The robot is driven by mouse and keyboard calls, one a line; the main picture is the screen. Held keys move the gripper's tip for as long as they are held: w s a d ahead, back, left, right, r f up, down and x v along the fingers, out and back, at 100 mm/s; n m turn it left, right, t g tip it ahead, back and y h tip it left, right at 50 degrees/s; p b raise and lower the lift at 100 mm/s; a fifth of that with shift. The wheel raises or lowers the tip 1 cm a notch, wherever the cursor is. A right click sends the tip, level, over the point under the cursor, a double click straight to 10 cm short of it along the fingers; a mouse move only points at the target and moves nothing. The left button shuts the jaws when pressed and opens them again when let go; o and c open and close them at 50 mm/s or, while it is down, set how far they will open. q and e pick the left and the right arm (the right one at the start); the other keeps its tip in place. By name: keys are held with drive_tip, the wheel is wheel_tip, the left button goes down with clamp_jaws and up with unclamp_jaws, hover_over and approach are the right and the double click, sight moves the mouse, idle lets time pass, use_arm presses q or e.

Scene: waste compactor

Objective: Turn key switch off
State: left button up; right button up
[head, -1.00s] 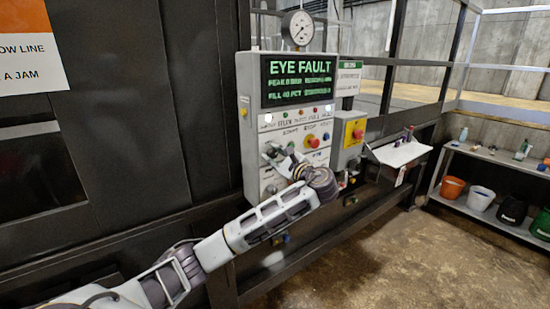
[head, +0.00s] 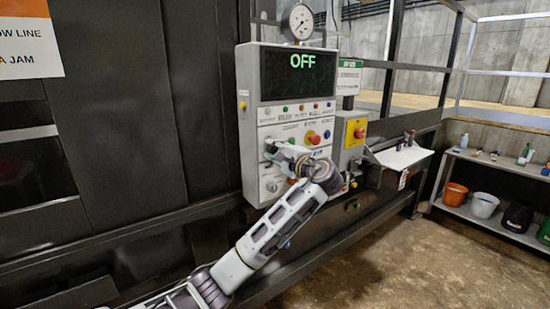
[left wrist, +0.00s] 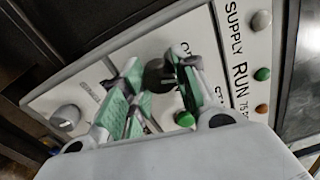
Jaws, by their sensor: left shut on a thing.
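The control panel (head: 250,120) is a light grey box, and its screen (head: 303,62) reads OFF in green. My left gripper (head: 272,152) is at the left side of the panel's middle row. In the left wrist view my left gripper (left wrist: 158,78) has its green-padded fingers on either side of a dark, round key switch (left wrist: 154,73) and is shut on it. The fingers and wrist hide most of the switch. My right gripper is not in view.
A red mushroom button (head: 314,138) is just right of the gripper. A grey knob (left wrist: 66,118) lies beyond the fingers. A pressure gauge (head: 301,20) stands above.

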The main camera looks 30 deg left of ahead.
use_arm(q)
drive_tip(key=shift+f+n+b, duration=0.15)
drive_tip(key=shift+n+b, duration=1.4)
drive_tip(key=shift+n, duration=0.35)
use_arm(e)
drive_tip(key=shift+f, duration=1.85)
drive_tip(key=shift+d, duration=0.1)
use_arm(q)
drive_tip(key=o, duration=1)
drive_tip(key=shift+s+d, duration=0.25)
drive_tip(key=shift+d, duration=0.35)
drive_tip(key=v, duration=1)
drive_tip(key=shift+s+d, duration=0.1)
drive_tip(key=shift+d, duration=0.3)
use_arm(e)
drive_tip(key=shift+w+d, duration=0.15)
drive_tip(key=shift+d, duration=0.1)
